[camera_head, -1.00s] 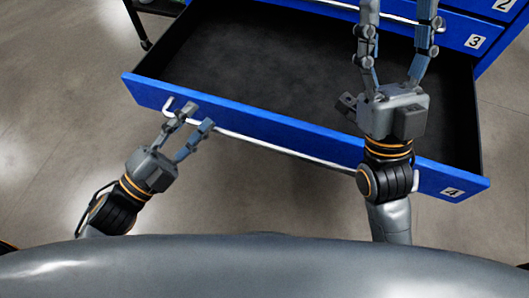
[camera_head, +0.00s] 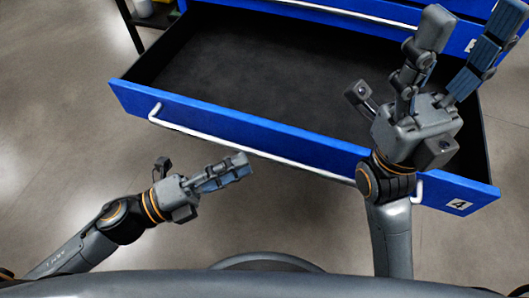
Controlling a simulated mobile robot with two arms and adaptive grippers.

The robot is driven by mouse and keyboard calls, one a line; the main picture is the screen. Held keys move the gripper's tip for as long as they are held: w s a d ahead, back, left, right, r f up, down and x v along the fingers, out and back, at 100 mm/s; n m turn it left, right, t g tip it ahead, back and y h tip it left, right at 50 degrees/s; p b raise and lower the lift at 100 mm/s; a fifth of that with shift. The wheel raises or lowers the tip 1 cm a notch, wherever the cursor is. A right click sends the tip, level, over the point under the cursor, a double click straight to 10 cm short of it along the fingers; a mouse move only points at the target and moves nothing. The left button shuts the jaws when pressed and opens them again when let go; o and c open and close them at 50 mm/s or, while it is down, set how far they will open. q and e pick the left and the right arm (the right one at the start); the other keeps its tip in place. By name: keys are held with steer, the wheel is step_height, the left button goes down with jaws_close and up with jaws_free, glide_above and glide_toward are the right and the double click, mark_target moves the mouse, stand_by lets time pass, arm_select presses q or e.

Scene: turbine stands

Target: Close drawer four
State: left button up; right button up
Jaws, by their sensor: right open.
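Drawer four (camera_head: 250,134), with a blue front and dark empty inside, is pulled well out of the cabinet. A white bar handle (camera_head: 262,154) runs along the front. My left gripper (camera_head: 243,167) is in front of the handle, apart from it in the picture. Its fingers overlap from this angle, so its opening is unclear. My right gripper (camera_head: 472,28) is open and empty, its fingers spread over the drawer's right part. My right arm covers part of the drawer front and handle.
The blue drawer front above, drawer three (camera_head: 468,34), looks closed at the top right. A dark cart or shelf (camera_head: 152,20) stands at the upper left. The floor (camera_head: 60,150) left of the drawer is clear.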

mark_target(265, 152)
arm_select(q)
steer(key=shift+x, duration=3.05)
jaws_close()
